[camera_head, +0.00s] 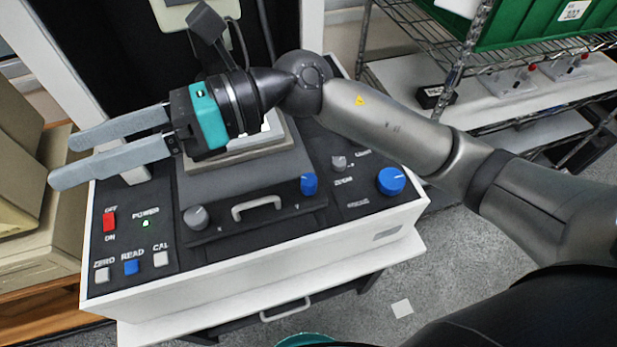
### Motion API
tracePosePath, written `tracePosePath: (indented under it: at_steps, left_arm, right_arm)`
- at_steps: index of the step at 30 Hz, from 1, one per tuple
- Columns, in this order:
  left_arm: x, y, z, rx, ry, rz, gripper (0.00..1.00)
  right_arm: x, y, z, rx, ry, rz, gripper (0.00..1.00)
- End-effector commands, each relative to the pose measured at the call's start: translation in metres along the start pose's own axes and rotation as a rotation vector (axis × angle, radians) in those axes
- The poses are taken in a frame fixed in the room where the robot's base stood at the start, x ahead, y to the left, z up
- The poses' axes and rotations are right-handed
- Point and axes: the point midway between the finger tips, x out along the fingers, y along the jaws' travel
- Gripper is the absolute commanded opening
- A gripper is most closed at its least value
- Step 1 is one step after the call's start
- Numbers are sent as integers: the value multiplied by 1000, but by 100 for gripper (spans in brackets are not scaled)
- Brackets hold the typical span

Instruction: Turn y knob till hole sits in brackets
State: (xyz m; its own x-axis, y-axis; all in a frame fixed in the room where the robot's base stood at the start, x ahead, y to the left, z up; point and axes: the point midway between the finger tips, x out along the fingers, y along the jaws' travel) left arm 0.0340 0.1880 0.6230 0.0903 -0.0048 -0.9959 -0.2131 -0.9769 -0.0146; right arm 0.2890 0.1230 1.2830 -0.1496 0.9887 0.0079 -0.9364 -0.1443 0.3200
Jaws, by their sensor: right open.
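The measuring machine's control console (250,275) stands in front of me, with a raised dark block on its top. A small blue knob (308,184) is on the block's front right; the small mark below it looks like a Y. A grey knob (197,217) is at the block's front left. My right gripper (64,160) is open and empty, its fingers pointing left above the console's left side, apart from both knobs. My right gripper and wrist cover much of the block's top, so the hole and brackets cannot be seen. My left gripper is not in view.
A larger blue knob (391,181) and a grey zoom knob (339,163) are on the console's right. A red power switch (110,221) and several buttons are on the left. A wire shelf (480,70) with a green bin (530,25) stands at the right.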

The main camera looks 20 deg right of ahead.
Motion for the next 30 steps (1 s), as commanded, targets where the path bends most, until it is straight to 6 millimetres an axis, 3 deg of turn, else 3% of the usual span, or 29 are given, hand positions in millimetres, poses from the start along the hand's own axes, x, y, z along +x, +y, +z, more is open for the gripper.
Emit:
tracePosePath:
  at_steps: [3,5,9,15,18,23,30]
  left_arm:
    - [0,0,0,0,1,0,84]
    - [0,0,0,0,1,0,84]
    - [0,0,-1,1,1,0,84]
    - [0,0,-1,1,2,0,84]
    - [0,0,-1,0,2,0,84]
    - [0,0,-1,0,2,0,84]
    - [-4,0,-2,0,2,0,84]
  right_arm:
    - [-18,-16,-52,-194,358,6,72]
    - [-37,-28,-76,-272,539,5,72]
    - [-104,-62,-113,-399,954,-16,72]
    - [-200,-92,-118,-445,1397,-61,72]
    - [-229,-97,-113,-436,1519,-77,72]
    - [-247,-100,-113,-425,1595,-85,72]
    - [-248,-110,-148,-418,1596,-82,72]
